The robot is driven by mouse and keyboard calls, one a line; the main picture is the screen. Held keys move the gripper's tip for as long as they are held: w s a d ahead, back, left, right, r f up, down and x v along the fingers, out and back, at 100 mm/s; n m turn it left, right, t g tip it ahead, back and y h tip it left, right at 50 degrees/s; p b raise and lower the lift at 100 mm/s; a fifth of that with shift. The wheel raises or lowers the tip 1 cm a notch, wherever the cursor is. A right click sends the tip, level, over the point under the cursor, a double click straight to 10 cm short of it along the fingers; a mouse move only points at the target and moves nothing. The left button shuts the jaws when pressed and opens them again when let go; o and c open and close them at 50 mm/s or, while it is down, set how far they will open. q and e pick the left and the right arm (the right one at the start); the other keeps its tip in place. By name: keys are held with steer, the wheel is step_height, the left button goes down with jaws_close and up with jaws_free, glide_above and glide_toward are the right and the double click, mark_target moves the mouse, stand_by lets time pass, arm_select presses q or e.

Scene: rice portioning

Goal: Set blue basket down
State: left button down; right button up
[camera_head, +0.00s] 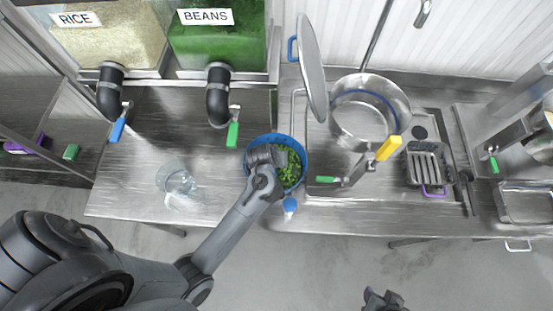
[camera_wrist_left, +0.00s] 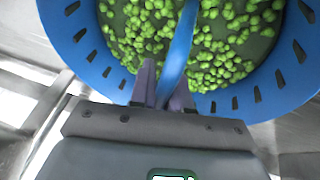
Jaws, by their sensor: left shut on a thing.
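The blue basket (camera_head: 302,148) holds green beans (camera_head: 291,168) and is at the left edge of the sink counter. My left gripper (camera_head: 262,160) reaches over its left side. In the left wrist view, the left gripper (camera_wrist_left: 164,92) is shut on the blue handle (camera_wrist_left: 181,50) that crosses over the slotted basket (camera_wrist_left: 75,48). I cannot tell whether the basket's bottom touches the counter. My right gripper (camera_head: 383,300) shows only partly at the bottom edge, and its fingers are unclear.
A clear glass bowl (camera_head: 175,178) stands on the metal table to the left. A steel pot (camera_head: 370,125) and a tilted lid (camera_head: 312,68) are right of the basket. RICE and BEANS dispensers with spouts (camera_head: 217,100) stand behind. A small blue piece (camera_head: 290,205) is at the front edge.

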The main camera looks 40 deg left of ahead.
arm_select(q)
steer(key=c, duration=1.1)
jaws_free()
steer(key=shift+f, duration=0.1)
steer(key=shift+s+r+p, duration=0.15)
steer(key=shift+r+p, duration=0.15)
steer(key=shift+r, duration=0.35)
steer(key=p+v, duration=0.6)
steer(key=v, duration=0.5)
